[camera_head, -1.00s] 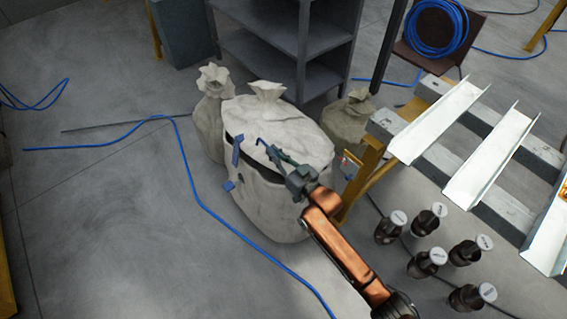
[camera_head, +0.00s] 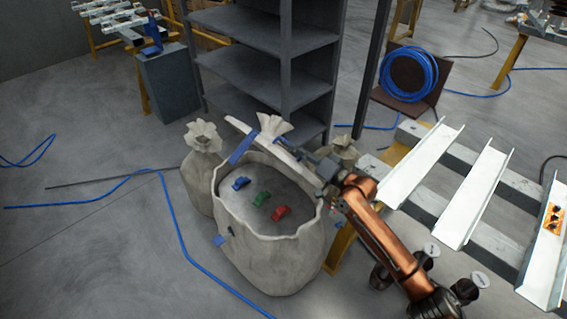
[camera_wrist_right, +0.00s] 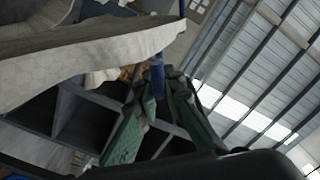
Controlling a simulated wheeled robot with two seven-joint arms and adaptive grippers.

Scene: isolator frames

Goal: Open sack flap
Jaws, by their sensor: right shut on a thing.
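A large pale sack (camera_head: 265,262) stands on the floor in the head view, its mouth open. Its flap (camera_head: 262,140) is raised, seen nearly edge-on along the back rim. A blue strap (camera_head: 240,149) shows at the flap's left end. Inside the sack lie small blue (camera_head: 240,183), green (camera_head: 262,198) and red (camera_head: 281,213) pieces. My right gripper (camera_head: 312,158) is at the flap's right end. In the right wrist view its fingers (camera_wrist_right: 160,88) are shut on a blue bar beside the flap (camera_wrist_right: 90,45). My left gripper is not in view.
A dark shelf unit (camera_head: 268,70) stands close behind the sack. A smaller tied sack (camera_head: 200,165) is at its left.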

